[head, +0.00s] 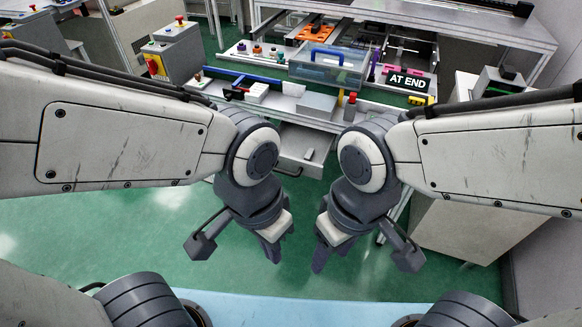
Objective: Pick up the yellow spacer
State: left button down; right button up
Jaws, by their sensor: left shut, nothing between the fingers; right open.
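On the workbench (225,97), a small yellow piece (340,98) stands beside a red-topped cylinder (351,99). It may be the yellow spacer, but it is too small to tell. Another yellow item (416,100) lies further right, below the "AT END" sign; its shape is unclear. My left gripper (273,247) is shut and empty, pointing down over the green floor in front of the bench. My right gripper (323,250) is open and empty at about the same height, just right of it. Both are well short of the bench and touch nothing.
An open drawer (302,150) juts out below. A cabinet (468,215) stands at the right. The green floor before me is clear.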

aim_at(421, 102)
jog(key=z, duration=1.15)
jog(key=i, duration=2.15)
jog(key=u, duration=1.3)
